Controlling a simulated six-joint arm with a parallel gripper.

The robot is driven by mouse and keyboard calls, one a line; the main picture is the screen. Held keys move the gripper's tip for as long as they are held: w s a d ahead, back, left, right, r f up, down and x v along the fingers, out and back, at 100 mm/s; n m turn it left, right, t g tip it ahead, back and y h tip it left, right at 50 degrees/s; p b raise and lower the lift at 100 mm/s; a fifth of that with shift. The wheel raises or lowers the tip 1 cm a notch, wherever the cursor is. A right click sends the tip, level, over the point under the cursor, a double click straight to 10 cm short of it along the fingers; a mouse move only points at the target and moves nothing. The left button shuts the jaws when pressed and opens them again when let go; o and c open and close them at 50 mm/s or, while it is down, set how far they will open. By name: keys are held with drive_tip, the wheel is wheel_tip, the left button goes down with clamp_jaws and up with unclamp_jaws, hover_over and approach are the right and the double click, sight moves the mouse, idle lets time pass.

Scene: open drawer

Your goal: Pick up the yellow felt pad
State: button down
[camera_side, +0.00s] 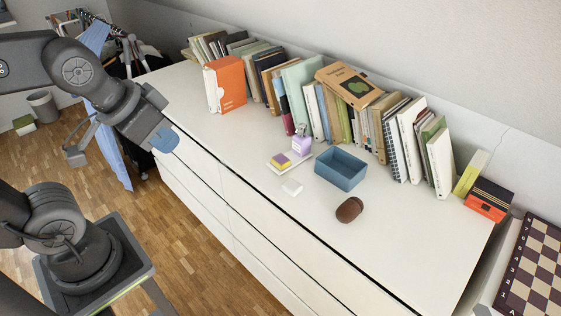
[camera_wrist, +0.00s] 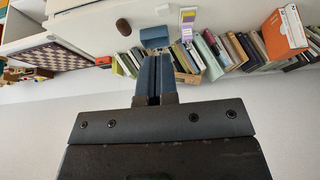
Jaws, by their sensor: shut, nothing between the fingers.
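My gripper (camera_side: 164,140) is shut and empty, high to the left of the dresser, well away from the pad. In the wrist view its dark blue fingers (camera_wrist: 155,56) are together.
The purple bottle (camera_side: 302,144) stands just behind the tray. A blue open box (camera_side: 341,171) is to the right, a brown rounded object (camera_side: 349,209) in front of it. A white square (camera_side: 292,187) lies near the front edge. Books (camera_side: 305,92) line the wall.

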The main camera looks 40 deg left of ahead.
drive_tip(key=shift+c, duration=2.2)
unclamp_jaws()
drive_tip(key=shift+w+r, duration=0.1)
drive_tip(key=m+g, duration=0.5)
drive_tip(key=m, duration=1.3)
hover_over(281, 159)
wheel_tip(281, 159, down, 16)
drive_tip(key=shift+m+g, duration=0.3)
drive_tip(key=shift+m, duration=0.1)
drive_tip(key=f, duration=0.8)
drive_tip(key=shift+w+d+f, duration=0.1)
drive_tip(key=shift+w+f, duration=0.2)
drive_tip(key=shift+s+f, duration=0.15)
drive_tip(key=shift+f, duration=1.35)
drive_tip(key=shift+s+f, duration=0.1)
drive_tip(key=shift+f, duration=1.4)
